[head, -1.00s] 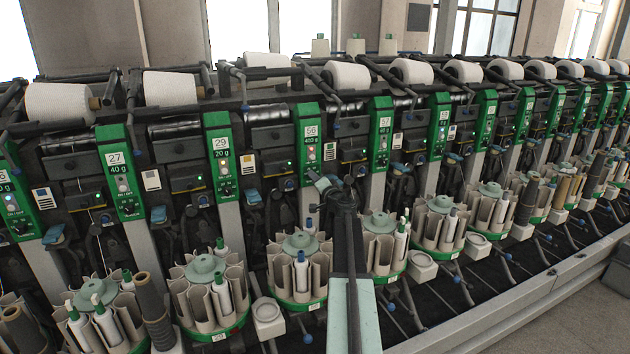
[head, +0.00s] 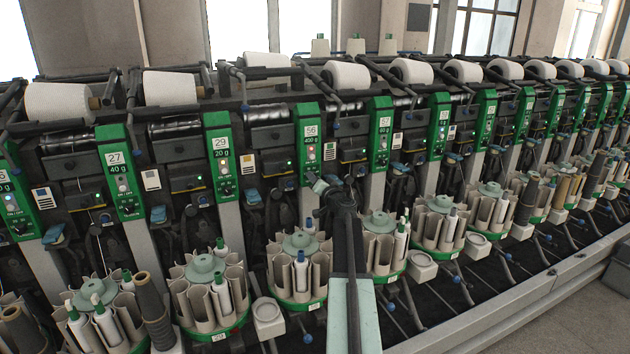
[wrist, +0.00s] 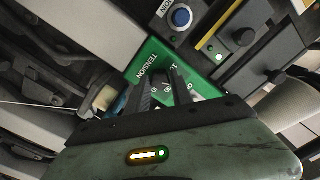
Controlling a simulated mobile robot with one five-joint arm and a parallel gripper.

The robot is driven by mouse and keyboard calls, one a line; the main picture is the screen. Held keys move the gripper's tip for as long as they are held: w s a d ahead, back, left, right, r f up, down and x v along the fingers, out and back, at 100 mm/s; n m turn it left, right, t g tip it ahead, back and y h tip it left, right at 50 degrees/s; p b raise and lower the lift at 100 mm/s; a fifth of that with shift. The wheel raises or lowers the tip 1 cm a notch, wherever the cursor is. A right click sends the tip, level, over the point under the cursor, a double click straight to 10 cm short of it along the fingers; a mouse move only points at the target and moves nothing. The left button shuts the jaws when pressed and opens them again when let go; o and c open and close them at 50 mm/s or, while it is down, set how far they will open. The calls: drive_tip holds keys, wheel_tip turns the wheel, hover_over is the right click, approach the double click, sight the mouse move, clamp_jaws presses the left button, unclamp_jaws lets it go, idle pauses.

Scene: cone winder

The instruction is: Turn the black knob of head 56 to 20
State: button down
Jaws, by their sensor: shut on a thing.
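Head 56 has a green panel (head: 310,135) with its number plate at the top and a small display below, near the middle of the head view. My gripper (head: 319,185) is at the panel's lower end. In the wrist view, my gripper (wrist: 163,78) has its two dark fingers over the green plate marked TENSION (wrist: 145,68), with part of a white dial scale beside them. The fingers are shut on the black knob, which they mostly hide. The dial's setting cannot be read.
Neighbouring head 29 (head: 222,150) stands left of it. Bobbin carousels with green bases, including one (head: 298,242) below head 56, stand close to my arm. A blue button (wrist: 181,18) and a black knob on a dark box (wrist: 243,37) are near the fingers.

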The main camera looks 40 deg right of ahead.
drive_tip(key=c, duration=1.1)
unclamp_jaws()
drive_tip(key=shift+s, duration=0.1)
drive_tip(key=v, duration=0.7)
drive_tip(key=shift+s+a, duration=0.15)
drive_tip(key=shift+s, duration=0.15)
